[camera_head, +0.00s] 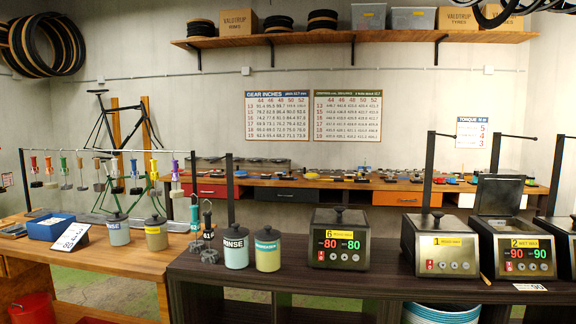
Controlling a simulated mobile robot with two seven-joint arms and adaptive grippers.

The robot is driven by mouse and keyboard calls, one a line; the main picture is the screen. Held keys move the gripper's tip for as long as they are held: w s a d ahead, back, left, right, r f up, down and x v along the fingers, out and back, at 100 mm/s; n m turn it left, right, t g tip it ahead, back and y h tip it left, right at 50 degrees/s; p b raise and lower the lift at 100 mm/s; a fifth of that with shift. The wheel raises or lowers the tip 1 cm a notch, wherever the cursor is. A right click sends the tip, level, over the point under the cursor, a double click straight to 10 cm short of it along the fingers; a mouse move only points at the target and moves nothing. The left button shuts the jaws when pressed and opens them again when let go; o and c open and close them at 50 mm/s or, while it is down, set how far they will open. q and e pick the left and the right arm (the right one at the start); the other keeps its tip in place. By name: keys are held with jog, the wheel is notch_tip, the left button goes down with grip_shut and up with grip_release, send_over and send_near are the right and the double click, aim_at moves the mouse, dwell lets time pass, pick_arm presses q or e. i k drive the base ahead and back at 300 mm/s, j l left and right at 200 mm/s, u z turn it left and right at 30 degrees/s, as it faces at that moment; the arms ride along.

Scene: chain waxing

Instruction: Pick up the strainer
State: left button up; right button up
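No thing in view can be named as the strainer for certain. Two long-handled tools with dark, wire-like lower ends, one green-handled (194,230) and one dark-handled (208,218), stand near the left worktop's right end, beside the teal RINSE jar (236,247). Several tools with coloured handles hang from a rack at the left, among them a red-handled one (34,167) and a purple-handled one (175,172). Their lower ends are too small to tell apart. Neither my left nor my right gripper is in view.
A heated pot marked 6 (340,245) stands on the dark counter (300,281). Pots marked 1 (448,249) and 2 (520,255) stand further right; pot 2's lid is raised. Upright posts (429,170) rise behind the pots. A blue box (51,227) sits at left.

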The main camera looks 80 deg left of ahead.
aim_at(83, 188)
jog(key=u, duration=4.05)
